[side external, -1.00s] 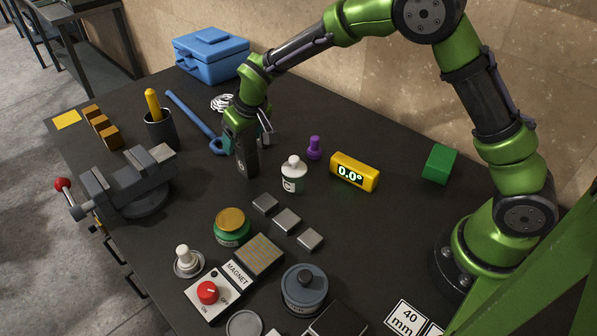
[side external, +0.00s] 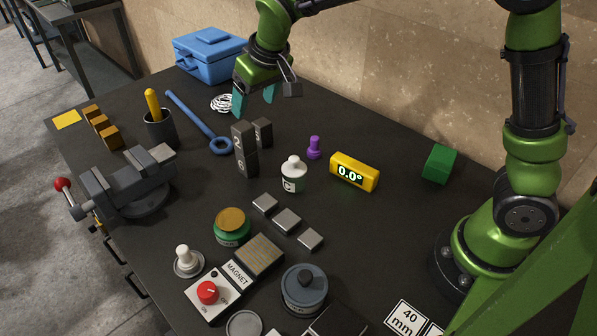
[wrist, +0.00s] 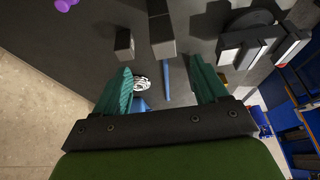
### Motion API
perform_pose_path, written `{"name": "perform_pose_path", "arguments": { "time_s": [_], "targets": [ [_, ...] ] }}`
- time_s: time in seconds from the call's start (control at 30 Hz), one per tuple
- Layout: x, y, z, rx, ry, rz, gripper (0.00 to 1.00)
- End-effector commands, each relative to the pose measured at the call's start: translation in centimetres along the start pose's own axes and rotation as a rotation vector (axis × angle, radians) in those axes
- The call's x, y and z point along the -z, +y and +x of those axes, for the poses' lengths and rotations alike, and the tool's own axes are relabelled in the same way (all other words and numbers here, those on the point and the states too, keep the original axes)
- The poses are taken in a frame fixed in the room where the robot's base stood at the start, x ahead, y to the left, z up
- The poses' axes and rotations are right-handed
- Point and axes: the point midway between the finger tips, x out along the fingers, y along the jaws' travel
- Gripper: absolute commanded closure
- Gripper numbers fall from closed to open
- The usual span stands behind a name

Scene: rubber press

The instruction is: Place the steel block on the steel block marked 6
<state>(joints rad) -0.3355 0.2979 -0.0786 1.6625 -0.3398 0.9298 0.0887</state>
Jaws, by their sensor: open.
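A grey steel block marked 2 (side external: 243,136) stands upright on top of the steel block marked 6 (side external: 245,163). The two look roughly lined up, with nothing holding them. The stack also shows at the top of the wrist view (wrist: 161,32). Another steel block (side external: 262,131) stands just behind and right of the stack; it also shows in the wrist view (wrist: 125,44). My gripper (side external: 254,101) is open and empty, above and behind the stack, clear of the blocks. Its teal fingers spread wide in the wrist view (wrist: 163,66).
A white bottle (side external: 293,175), purple knob (side external: 314,148) and yellow 0.0° gauge (side external: 353,173) stand right of the stack. A blue wrench (side external: 198,121) lies left. A vise (side external: 135,185) is at the left edge. A blue toolbox (side external: 210,55) is at the back.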

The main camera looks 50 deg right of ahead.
Motion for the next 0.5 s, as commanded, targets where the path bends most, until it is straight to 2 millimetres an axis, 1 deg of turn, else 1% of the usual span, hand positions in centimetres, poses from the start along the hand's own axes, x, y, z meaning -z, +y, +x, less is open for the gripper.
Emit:
{"name": "perform_pose_path", "arguments": {
  "time_s": [0.03,0.07,0.17,0.2,0.27,0.3,0.37,0.4,0.5],
  "targets": [
    [-0.5,0.8,-1.4,0.012,0.010,0.022,0.27],
    [-0.9,1.3,-2.3,0.021,0.016,0.037,0.27],
    [-3.3,3.2,-5.8,0.057,0.039,0.100,0.27],
    [-4.5,4.0,-7.2,0.072,0.049,0.127,0.27],
    [-6.5,5.1,-9.0,0.095,0.068,0.165,0.27],
    [-8.0,5.7,-10.1,0.111,0.081,0.190,0.27],
    [-10.2,6.5,-11.5,0.131,0.101,0.225,0.27],
    [-11.7,6.9,-12.2,0.143,0.115,0.248,0.27],
    [-15.1,7.7,-13.3,0.168,0.148,0.296,0.27]
  ]
}}
